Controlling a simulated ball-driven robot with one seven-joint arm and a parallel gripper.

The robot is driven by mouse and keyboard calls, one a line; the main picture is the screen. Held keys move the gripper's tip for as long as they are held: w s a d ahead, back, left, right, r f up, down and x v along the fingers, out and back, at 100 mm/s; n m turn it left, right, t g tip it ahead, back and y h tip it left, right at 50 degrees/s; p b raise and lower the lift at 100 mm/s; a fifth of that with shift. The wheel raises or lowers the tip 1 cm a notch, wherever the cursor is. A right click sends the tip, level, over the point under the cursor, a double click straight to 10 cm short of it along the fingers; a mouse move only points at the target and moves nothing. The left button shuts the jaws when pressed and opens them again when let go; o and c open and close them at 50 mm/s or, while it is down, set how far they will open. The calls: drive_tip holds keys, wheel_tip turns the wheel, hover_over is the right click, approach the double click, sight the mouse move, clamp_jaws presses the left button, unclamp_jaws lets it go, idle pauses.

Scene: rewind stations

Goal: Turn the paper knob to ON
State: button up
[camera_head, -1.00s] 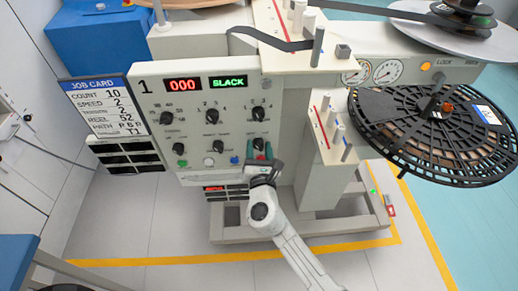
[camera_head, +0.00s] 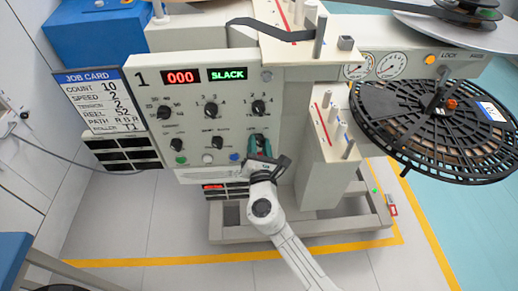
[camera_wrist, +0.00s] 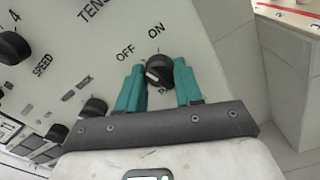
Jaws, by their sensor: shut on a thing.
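The paper knob (camera_wrist: 160,66) is a black knob on the sloped light panel, with the words OFF and ON printed beside it. The label below it is mostly hidden. My gripper (camera_wrist: 159,74) has its two teal fingers on either side of the knob, shut on it. A pale mark shows on the knob's near left side, but I cannot tell for sure which word it points to.
Other black knobs, such as the speed knob (camera_wrist: 14,46), sit to the left on the panel. Green, white and blue buttons line its lower edge. A pale block with posts (camera_head: 326,165) stands close to the right of my gripper. A large black reel (camera_head: 435,120) is farther right.

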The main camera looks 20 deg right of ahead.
drive_tip(key=m+b, duration=0.1)
drive_tip(key=m, duration=0.1)
drive_tip(key=m+b, duration=0.1)
drive_tip(key=b, duration=0.1)
drive_tip(key=m+b, duration=0.2)
drive_tip(key=shift+f+m, duration=0.25)
drive_tip(key=shift+m, duration=0.05)
drive_tip(key=shift+r+m+b, duration=0.15)
drive_tip(key=shift+m+b, duration=1.7)
drive_tip(key=shift+m, duration=0.25)
drive_tip(key=o, duration=1)
drive_tip(key=shift+o, duration=0.2)
drive_tip(key=shift+r, duration=0.1)
drive_tip(key=v, duration=1.1)
